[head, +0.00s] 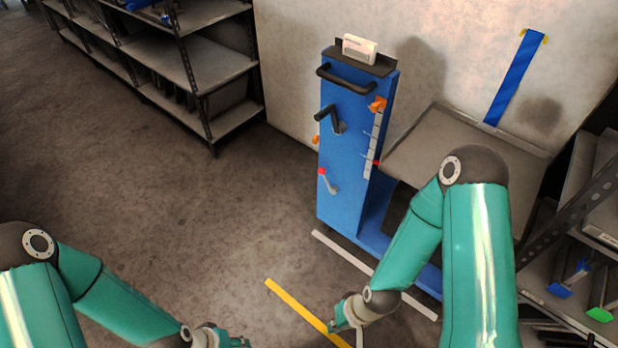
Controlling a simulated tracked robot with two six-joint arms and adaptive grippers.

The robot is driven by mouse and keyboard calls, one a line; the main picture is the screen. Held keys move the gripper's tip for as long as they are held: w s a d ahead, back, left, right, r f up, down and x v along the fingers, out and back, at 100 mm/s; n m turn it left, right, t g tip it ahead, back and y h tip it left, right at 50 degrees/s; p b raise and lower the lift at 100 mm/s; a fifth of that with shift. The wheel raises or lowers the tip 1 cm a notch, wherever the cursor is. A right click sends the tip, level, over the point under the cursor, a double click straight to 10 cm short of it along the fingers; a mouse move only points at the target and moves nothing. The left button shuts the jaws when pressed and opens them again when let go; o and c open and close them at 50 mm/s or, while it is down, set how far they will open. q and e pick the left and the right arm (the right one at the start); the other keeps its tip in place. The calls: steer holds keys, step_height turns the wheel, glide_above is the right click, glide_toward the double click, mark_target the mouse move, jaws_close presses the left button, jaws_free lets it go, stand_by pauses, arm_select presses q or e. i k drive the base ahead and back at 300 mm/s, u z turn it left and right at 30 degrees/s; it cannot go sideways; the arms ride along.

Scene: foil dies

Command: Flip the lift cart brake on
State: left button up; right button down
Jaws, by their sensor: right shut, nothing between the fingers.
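The blue lift cart (345,195) stands against the wall, right of centre. A small lever with a red knob (327,181) sits low on its front face; it looks like the brake. The knob is at the upper left end and the grey arm slopes down to the right. A black crank (331,118) is above it. My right gripper (343,327) is shut and empty, low in the picture, below and apart from the lever. My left gripper (238,342) is at the bottom edge, partly cut off, far from the cart; its fingers are unclear.
The cart's grey platform (420,140) is right of the column, partly behind my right arm. White (335,250) and yellow (290,295) floor stripes lie before the cart. Shelves (190,65) stand at the upper left, others at the right edge. Floor left of the cart is clear.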

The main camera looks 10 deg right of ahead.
mark_target(322, 170)
steer(key=z, duration=0.1)
steer(key=i, duration=0.95)
steer(key=u, duration=0.05)
